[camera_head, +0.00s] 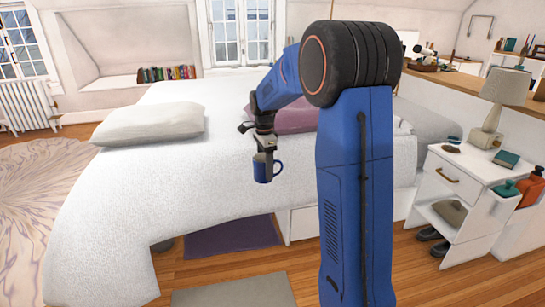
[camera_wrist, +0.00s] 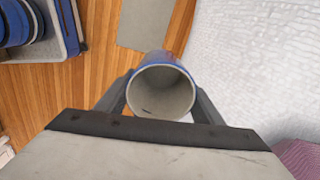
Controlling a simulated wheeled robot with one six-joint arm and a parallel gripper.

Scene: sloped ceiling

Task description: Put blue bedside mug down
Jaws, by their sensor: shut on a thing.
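The blue mug (camera_head: 264,168) hangs upright in my gripper (camera_head: 265,155), in front of the bed's near side. In the wrist view the mug (camera_wrist: 162,88) shows its pale, empty-looking inside, with the fingers of my gripper (camera_wrist: 160,100) on both sides of it. Its handle shows on the right in the head view. The white nightstand (camera_head: 441,187) stands to the right of my arm, with a lamp (camera_head: 497,98), a teal book (camera_head: 506,159) and small dark items on top. Part of the nightstand's left side is close to my arm.
The bed (camera_head: 110,215) with white cover and pillows (camera_head: 150,122) fills the left and middle. A grey mat (camera_head: 233,291) and a purple mat (camera_head: 232,236) lie on the wooden floor. Dark shoes (camera_head: 432,240) are by the nightstand. A side caddy holds bottles (camera_head: 530,188). The nightstand's front top looks clear.

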